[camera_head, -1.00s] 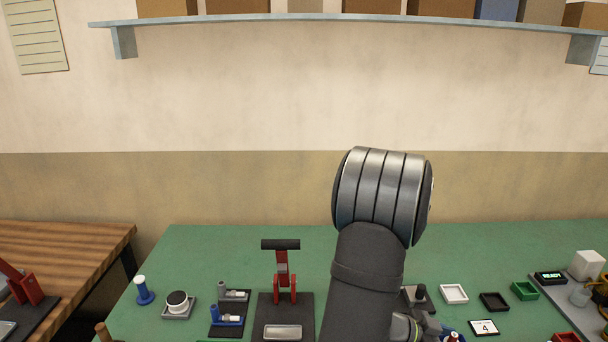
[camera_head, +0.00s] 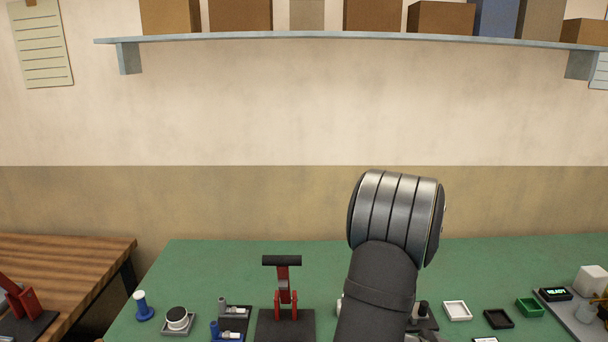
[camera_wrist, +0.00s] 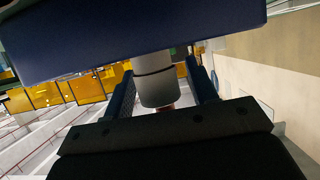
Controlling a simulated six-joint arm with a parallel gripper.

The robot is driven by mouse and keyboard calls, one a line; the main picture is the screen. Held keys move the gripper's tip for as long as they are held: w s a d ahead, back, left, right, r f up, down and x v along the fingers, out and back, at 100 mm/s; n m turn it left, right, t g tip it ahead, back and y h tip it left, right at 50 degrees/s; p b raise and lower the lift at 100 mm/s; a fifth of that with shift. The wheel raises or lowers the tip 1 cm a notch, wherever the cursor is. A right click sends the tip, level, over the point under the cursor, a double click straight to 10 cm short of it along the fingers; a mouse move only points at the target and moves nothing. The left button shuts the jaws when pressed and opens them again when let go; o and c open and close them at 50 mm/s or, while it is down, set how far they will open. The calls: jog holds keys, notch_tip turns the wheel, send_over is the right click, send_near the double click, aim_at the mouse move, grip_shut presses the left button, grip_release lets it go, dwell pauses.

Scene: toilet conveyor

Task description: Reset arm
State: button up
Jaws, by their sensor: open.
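My arm rises in the head view, right of centre, in front of the green worktop (camera_head: 210,265). Its gripper end does not show there. In the wrist view my gripper (camera_wrist: 162,92) has its two dark blue fingers apart. A grey cylindrical part (camera_wrist: 155,82) shows between or behind the fingers; I cannot tell whether it is part of my own arm. Nothing is clearly gripped. My arm hides part of the worktop behind it.
A red lever clamp (camera_head: 284,280) stands left of my arm, with a blue-and-white peg (camera_head: 142,306) further left. Small white (camera_head: 457,310), black (camera_head: 498,319) and green (camera_head: 530,307) trays lie right. A shelf (camera_head: 330,37) with boxes spans the wall. The worktop's back strip is clear.

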jog(key=v, duration=1.2)
jog(key=x, duration=1.2)
jog(key=shift+d, duration=0.2)
notch_tip(320, 180, up, 4)
jog(key=shift+a+r, duration=0.1)
jog(key=shift+a, duration=0.05)
jog(key=s+d+r, duration=0.3)
jog(key=s+r, duration=0.4)
jog(key=s, duration=0.4)
jog(key=w+d+n+t, duration=0.4)
jog(key=w+d, duration=1.2)
jog(key=d, duration=0.4)
jog(key=shift+w+d+n+t+y, duration=0.3)
jog(key=shift+d+t+y, duration=0.1)
jog(key=shift+t, duration=0.3)
jog(key=shift+s+a, duration=0.1)
jog(key=shift+a, duration=0.1)
jog(key=s+a+m+g, duration=0.3)
jog(key=s+a, duration=0.9)
jog(key=a, duration=0.5)
jog(key=shift+s+r+m+g+h, duration=0.2)
jog(key=shift+s+m+g+h, duration=0.2)
jog(key=shift+g, duration=0.3)
